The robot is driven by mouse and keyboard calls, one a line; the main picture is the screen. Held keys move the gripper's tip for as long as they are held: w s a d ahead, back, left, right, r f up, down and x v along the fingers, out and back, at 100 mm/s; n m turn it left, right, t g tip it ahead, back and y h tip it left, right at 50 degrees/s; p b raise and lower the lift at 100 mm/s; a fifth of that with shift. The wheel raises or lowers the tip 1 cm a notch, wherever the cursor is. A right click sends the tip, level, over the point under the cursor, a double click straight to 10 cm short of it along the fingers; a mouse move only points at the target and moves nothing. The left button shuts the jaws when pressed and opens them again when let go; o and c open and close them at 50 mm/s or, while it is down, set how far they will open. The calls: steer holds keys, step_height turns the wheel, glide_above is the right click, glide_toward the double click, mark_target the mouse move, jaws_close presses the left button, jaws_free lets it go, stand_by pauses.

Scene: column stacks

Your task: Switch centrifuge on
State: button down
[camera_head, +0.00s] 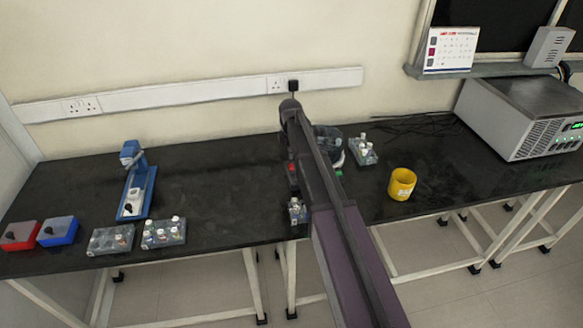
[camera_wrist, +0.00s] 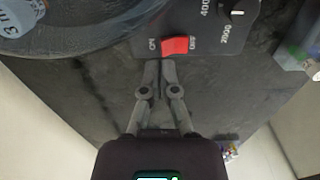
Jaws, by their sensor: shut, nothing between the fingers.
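The centrifuge shows in the wrist view as a dark control panel (camera_wrist: 207,22) with a clear round bowl (camera_wrist: 75,28) to its left. A red rocker switch (camera_wrist: 175,46) sits on the panel's edge between the labels ON and OFF. Which way it is tipped I cannot tell. My gripper (camera_wrist: 160,64) is shut and empty, with its fingertips just below the switch in the picture; whether they touch it I cannot tell. In the head view my arm covers much of the centrifuge (camera_head: 328,132), and the red switch (camera_head: 292,168) shows left of the arm.
A black dial knob (camera_wrist: 237,13) is beside the switch. On the bench (camera_head: 215,190) are a rack of tubes (camera_head: 298,212) near the front edge, another rack (camera_head: 363,151), a yellow cup (camera_head: 402,184) and a blue stand (camera_head: 136,183). A grey instrument (camera_head: 520,115) stands far right.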

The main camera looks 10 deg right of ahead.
mark_target(290, 165)
steer(key=shift+f+b, duration=1.5)
stand_by(1.6)
steer(key=shift+r+p, duration=2.55)
steer(key=s+m, duration=1.8)
steer(key=s, duration=1.1)
steer(key=shift+r+p, duration=0.3)
